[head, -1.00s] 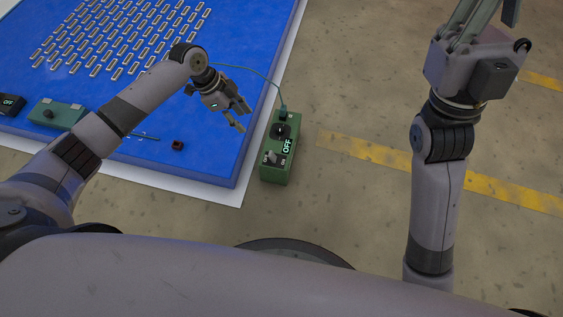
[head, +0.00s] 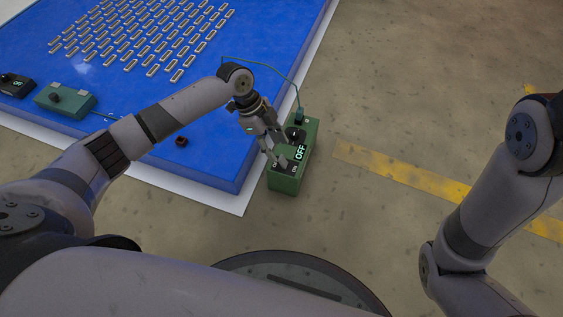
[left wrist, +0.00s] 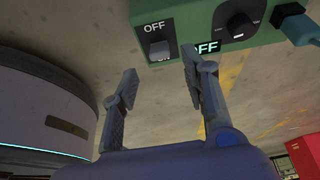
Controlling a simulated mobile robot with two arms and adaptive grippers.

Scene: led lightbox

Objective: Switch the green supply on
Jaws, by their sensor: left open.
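The green supply (head: 284,184) stands on the floor beside the blue panel's right corner. Its display reads OFF. The left wrist view shows the supply (left wrist: 195,22) across the top, with a grey switch (left wrist: 159,50) between OFF and ON labels and a black knob (left wrist: 240,25). A teal plug (head: 299,116) with a cable sits at its far end. My left gripper (head: 277,152) is open at the supply's switch end, partly covering it. In the left wrist view its open fingers (left wrist: 160,66) straddle the switch's line, with nothing between them; contact is unclear. My right gripper is out of view.
The blue panel (head: 215,165) with rows of small light strips fills the upper left. On it are a teal box (head: 78,101), a black box (head: 18,88) and a small dark red block (head: 181,140).

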